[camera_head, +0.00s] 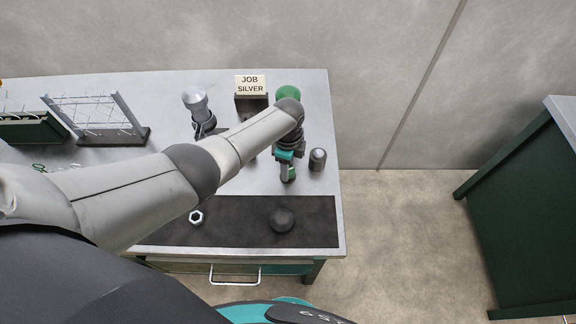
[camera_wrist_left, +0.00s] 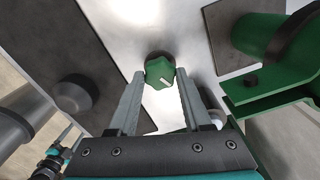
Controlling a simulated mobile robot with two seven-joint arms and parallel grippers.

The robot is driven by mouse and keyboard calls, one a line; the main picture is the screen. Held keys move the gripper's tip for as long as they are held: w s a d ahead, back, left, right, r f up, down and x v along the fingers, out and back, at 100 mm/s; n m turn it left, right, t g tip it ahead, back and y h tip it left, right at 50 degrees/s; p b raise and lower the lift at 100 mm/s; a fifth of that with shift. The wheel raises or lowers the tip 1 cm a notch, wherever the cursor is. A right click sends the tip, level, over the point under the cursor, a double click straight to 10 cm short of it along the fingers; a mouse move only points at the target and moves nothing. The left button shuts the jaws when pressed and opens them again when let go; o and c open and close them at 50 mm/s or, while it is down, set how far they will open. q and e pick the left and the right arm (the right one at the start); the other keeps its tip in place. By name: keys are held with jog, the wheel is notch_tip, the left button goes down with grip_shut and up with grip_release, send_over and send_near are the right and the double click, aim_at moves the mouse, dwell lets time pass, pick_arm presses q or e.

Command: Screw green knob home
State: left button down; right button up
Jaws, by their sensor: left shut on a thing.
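The green knob (camera_wrist_left: 160,72), with a white mark on top, sits between the two fingertips of my left gripper (camera_wrist_left: 158,78) in the left wrist view. The fingers are shut on its sides. In the head view my left gripper (camera_head: 288,175) points down at the right part of the bench, behind the mat; the knob shows there only as a bit of green.
A green-topped fixture (camera_head: 288,92) stands behind, partly hidden by my arm. A dark cylinder (camera_head: 318,160) stands close to the right of the gripper. A black mat (camera_head: 245,235) in front holds a hex nut (camera_head: 196,217) and a dark dome (camera_head: 282,220). A "JOB SILVER" sign (camera_head: 250,84) stands behind.

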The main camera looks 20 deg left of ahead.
pick_arm(q)
jog(key=m, duration=0.4)
jog(key=shift+m+b, duration=0.3)
jog(key=shift+b, duration=0.05)
jog(key=m, duration=0.4)
jog(key=shift+b, duration=0.4)
jog(key=shift+m, duration=0.3)
jog(key=shift+c, duration=1.7)
grip_release()
notch_tip(320, 180, up, 15)
jog(key=p, duration=0.2)
jog(key=shift+r, duration=0.15)
